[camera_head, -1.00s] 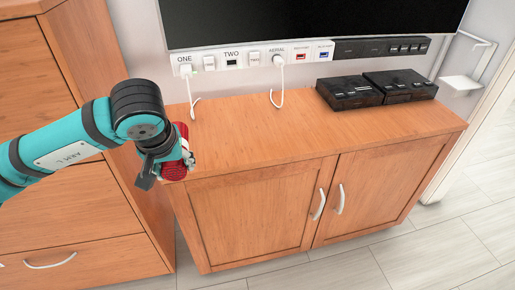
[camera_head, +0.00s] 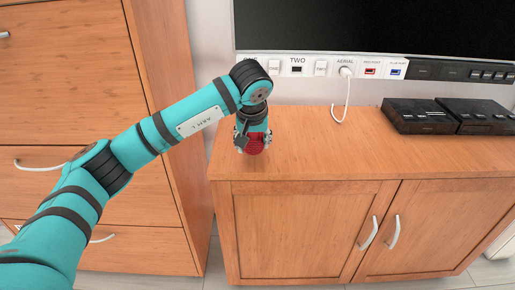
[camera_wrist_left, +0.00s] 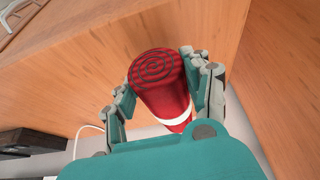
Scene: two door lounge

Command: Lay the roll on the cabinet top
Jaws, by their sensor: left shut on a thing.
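The red roll (camera_head: 257,146) is held in my left gripper (camera_head: 252,138) at the left end of the cabinet top (camera_head: 310,145). In the left wrist view the roll (camera_wrist_left: 160,80) shows a spiral end and a white band, with a finger of the gripper (camera_wrist_left: 163,92) on each side. The gripper is shut on it. The cabinet top (camera_wrist_left: 75,90) shows behind the roll there. I cannot tell whether the roll touches the top. My right gripper is not in view.
Two black boxes (camera_head: 420,117) stand at the back right of the top. A white cable (camera_head: 347,100) hangs from the socket strip to the back edge. A tall drawer unit (camera_head: 175,110) rises at the left. The middle of the top is clear.

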